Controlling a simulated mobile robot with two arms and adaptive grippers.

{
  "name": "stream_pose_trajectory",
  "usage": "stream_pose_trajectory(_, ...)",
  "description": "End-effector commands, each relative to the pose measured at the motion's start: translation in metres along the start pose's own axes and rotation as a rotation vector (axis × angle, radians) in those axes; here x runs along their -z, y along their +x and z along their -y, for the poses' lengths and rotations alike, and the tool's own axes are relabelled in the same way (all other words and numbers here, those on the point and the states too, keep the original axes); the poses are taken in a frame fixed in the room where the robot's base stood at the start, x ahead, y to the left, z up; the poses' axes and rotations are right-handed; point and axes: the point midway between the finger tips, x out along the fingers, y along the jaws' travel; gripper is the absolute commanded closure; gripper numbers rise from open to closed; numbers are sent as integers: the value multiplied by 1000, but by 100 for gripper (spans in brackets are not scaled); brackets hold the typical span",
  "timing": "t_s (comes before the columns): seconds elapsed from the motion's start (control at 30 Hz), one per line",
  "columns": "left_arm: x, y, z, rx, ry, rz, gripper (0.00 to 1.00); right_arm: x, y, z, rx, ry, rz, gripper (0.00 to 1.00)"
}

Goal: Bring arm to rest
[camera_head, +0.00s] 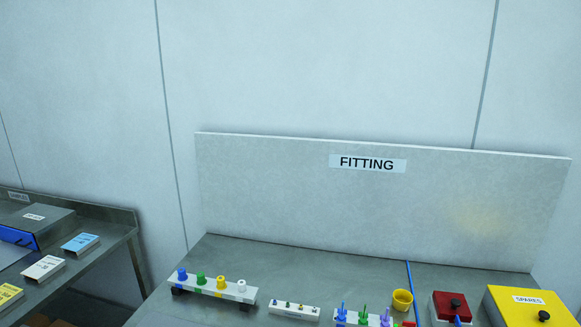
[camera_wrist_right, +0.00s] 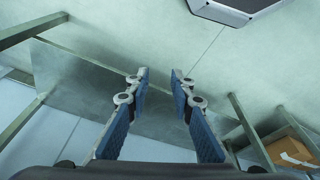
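My right gripper (camera_wrist_right: 158,85) shows in the right wrist view. Its two blue-padded fingers stand apart with nothing between them, so it is open and empty. Behind the fingers are grey floor and metal frame legs; it touches nothing that I can see. Neither arm and neither gripper shows in the head view. My left gripper is in no view.
In the head view a bench (camera_head: 225,256) with a FITTING panel (camera_head: 300,190) carries a rack of coloured fittings (camera_head: 212,289), a yellow cup (camera_head: 402,300), a red box (camera_head: 450,307) and a yellow SPARES box (camera_head: 520,308). A second table (camera_head: 110,222) stands left. A cardboard box (camera_wrist_right: 292,152) sits low right in the wrist view.

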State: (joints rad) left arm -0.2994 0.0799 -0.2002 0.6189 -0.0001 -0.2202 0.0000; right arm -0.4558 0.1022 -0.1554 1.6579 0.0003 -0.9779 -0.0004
Motion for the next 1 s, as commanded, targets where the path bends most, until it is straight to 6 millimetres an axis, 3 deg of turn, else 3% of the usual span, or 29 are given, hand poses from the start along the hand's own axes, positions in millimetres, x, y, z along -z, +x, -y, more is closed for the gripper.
stream_pose_trajectory(0.03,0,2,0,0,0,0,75,-17,23,1,1,-2,19,78)
stream_pose_trajectory(0.2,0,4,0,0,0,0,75,-71,82,4,5,-9,53,78)
stream_pose_trajectory(0.4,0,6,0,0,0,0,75,-146,131,7,9,-19,91,78)
stream_pose_trajectory(0.53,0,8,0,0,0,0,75,-187,146,7,10,-24,109,78)
stream_pose_trajectory(0.7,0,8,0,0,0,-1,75,-218,153,7,11,-28,120,78)
stream_pose_trajectory(1.0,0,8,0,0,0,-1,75,-224,154,7,11,-29,122,78)
